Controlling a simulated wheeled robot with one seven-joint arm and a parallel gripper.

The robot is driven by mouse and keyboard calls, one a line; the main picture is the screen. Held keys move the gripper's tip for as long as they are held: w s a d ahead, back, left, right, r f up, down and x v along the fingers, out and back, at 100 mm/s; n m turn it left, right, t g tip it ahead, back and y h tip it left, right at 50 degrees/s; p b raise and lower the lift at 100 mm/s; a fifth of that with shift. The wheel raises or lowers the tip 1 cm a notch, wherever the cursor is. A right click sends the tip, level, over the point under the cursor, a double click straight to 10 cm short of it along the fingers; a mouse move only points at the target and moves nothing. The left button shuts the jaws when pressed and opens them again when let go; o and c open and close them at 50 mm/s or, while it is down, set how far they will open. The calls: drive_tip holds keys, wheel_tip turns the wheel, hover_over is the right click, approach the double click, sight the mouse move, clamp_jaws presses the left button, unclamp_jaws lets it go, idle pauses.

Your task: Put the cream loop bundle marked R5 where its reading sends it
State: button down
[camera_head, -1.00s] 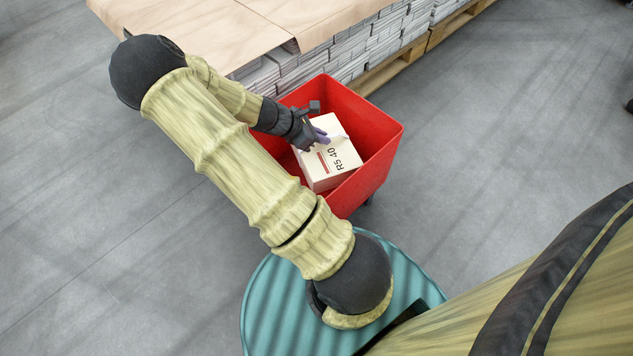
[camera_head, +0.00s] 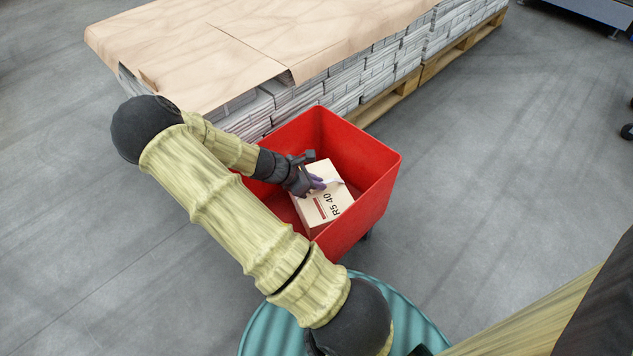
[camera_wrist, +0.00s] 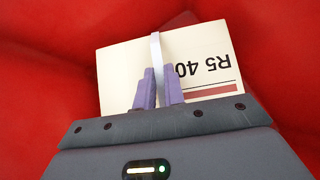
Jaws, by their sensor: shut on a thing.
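The cream bundle (camera_head: 318,203) is marked "R5 40" with a dark red bar under the print, and sits inside the red bin (camera_head: 365,205). A pale loop stands across its top and shows best in the wrist view (camera_wrist: 157,62). My gripper (camera_head: 318,183) reaches down into the bin from the left, its purple fingers shut on the loop. In the wrist view the bundle (camera_wrist: 112,75) lies just beyond the fingers (camera_wrist: 158,88), its print upside down. I cannot tell whether the bundle rests on the bin floor.
A pallet (camera_head: 400,93) of stacked grey papers (camera_head: 345,88) under brown sheets (camera_head: 215,45) stands just behind the bin. Grey floor (camera_head: 500,160) is open to the right. A blue-grey thing with legs (camera_head: 595,10) is at the top right.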

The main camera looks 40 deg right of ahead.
sight(318, 191)
drive_tip(key=shift+d+f+b, duration=0.1)
drive_tip(key=shift+f+b, duration=1.3)
drive_tip(key=shift+f, duration=0.45)
drive_tip(key=c, duration=1.5)
unclamp_jaws()
drive_tip(key=p+v, duration=0.8)
drive_tip(key=v, duration=0.4)
drive_tip(key=shift+s, duration=0.1)
